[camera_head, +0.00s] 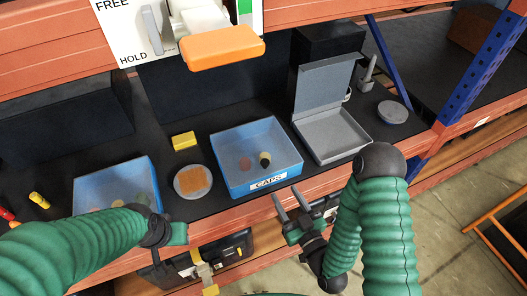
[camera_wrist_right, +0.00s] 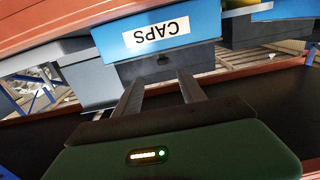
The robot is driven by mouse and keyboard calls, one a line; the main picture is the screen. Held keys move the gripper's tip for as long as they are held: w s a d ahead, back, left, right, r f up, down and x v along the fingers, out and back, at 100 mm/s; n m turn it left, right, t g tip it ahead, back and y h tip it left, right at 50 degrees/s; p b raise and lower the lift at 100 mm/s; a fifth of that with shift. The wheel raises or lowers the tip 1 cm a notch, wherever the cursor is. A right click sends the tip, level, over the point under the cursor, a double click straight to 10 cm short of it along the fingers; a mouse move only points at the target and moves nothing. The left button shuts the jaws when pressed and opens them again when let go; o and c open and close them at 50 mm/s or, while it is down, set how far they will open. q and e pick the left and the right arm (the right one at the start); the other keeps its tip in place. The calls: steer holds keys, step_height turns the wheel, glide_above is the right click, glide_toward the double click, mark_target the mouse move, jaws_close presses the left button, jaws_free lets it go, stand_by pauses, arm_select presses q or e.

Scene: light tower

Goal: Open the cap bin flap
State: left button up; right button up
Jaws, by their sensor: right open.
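The blue cap bin (camera_head: 222,180) with a white CAPS label (camera_head: 268,182) stands on the dark shelf near its front edge. A few small round things show hazily inside. I cannot clearly make out its flap or how far it is open. In the right wrist view the blue front (camera_wrist_right: 200,30) and label (camera_wrist_right: 156,33) appear upside down. My right gripper (camera_head: 290,202) is open and empty, just in front of the bin, apart from it. Its fingers (camera_wrist_right: 160,88) point toward the bin. My left gripper (camera_head: 178,233) is by the left blue bin; its fingers are not clear.
A round dish (camera_head: 193,181) and yellow block (camera_head: 184,140) stand left of the cap bin. Another blue bin (camera_head: 118,172) is farther left. An open grey box (camera_head: 330,134) stands at right. An orange handle (camera_head: 222,48) overhangs the shelf. The orange shelf edge (camera_head: 330,180) runs in front.

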steer(key=b, duration=0.7)
glide_toward(262, 160)
steer(key=shift+w+a+f, duration=0.3)
steer(key=shift+w+f, duration=0.45)
steer(key=shift+f, duration=0.05)
steer(key=w+b, duration=0.2)
steer(key=b, duration=0.4)
steer(key=shift+w+a+r+p, duration=0.2)
steer(key=shift+w+r+p, duration=0.5)
steer(key=shift+w, duration=0.2)
steer(key=p+x, duration=0.1)
steer(key=x, duration=0.5)
steer(key=shift+w+a+f, duration=0.1)
steer(key=shift+w+f, duration=0.1)
steer(key=shift+w, duration=0.05)
steer(key=shift+w+a, duration=0.15)
steer(key=shift+a, duration=0.1)
steer(key=shift+d, duration=0.1)
steer(key=shift+c, duration=0.3)
